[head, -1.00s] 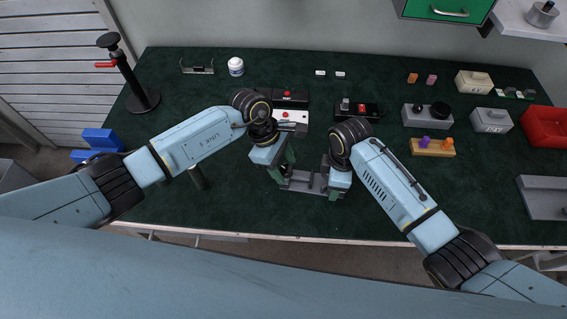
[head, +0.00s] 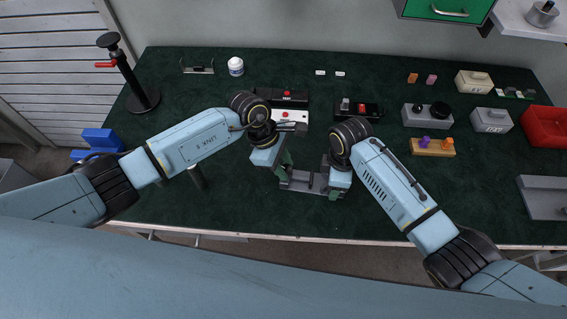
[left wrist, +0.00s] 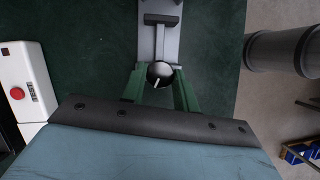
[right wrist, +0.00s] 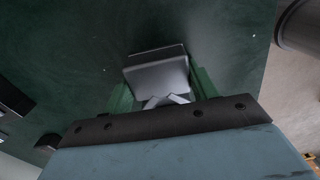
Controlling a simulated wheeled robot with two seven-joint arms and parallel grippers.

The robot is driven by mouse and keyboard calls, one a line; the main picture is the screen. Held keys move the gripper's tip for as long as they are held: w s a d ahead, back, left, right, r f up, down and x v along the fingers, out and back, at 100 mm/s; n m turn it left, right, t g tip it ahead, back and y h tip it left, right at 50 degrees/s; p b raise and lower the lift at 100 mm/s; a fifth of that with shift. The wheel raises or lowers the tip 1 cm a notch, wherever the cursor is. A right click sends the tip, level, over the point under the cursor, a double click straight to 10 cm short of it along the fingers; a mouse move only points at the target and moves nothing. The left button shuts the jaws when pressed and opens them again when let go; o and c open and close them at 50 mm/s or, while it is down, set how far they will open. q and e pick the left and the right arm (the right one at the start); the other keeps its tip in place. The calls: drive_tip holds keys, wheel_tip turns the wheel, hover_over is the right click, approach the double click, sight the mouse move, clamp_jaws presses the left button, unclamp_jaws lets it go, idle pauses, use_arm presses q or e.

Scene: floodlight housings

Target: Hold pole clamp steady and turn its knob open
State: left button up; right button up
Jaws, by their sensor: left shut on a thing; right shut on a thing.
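The grey pole clamp (head: 308,182) lies near the table's front edge, between my two grippers. My left gripper (head: 284,172) is shut on its knob. In the left wrist view the round dark knob (left wrist: 160,73), with a white mark, sits between the green fingers, and the clamp's grey body (left wrist: 146,40) runs away beyond it. My right gripper (head: 332,190) is shut on the clamp's other end. In the right wrist view this grey end (right wrist: 158,76) sits between the green fingers. In the head view the knob is hidden by my left gripper.
Behind the clamp stand a white box with a red button (head: 290,116) and a dark box (head: 358,109). A wooden block with purple and orange pegs (head: 432,147) lies to the right.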

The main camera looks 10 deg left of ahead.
use_arm(q)
drive_tip(key=n+t, duration=0.1)
drive_tip(key=n, duration=0.2)
drive_tip(key=n+t, duration=0.1)
drive_tip(key=n, duration=0.2)
drive_tip(key=shift+s, duration=0.2)
drive_tip(key=n+t, duration=0.1)
drive_tip(key=n, duration=0.1)
drive_tip(key=n+t+y, duration=0.1)
drive_tip(key=n, duration=0.2)
drive_tip(key=shift+s+d, duration=0.1)
drive_tip(key=shift+s, duration=0.05)
drive_tip(key=n, duration=0.2)
drive_tip(key=n+y, duration=0.1)
drive_tip(key=n, duration=0.1)
drive_tip(key=shift+d+t+y, duration=0.15)
drive_tip(key=shift+t+y, duration=0.15)
drive_tip(key=shift+t, duration=0.1)
drive_tip(key=n+y, duration=0.1)
drive_tip(key=n, duration=0.1)
drive_tip(key=shift+n, duration=0.3)
drive_tip(key=shift+d+n+y, duration=0.2)
drive_tip(key=shift+n+y, duration=0.7)
drive_tip(key=shift+n, duration=1.4)
drive_tip(key=o, duration=1)
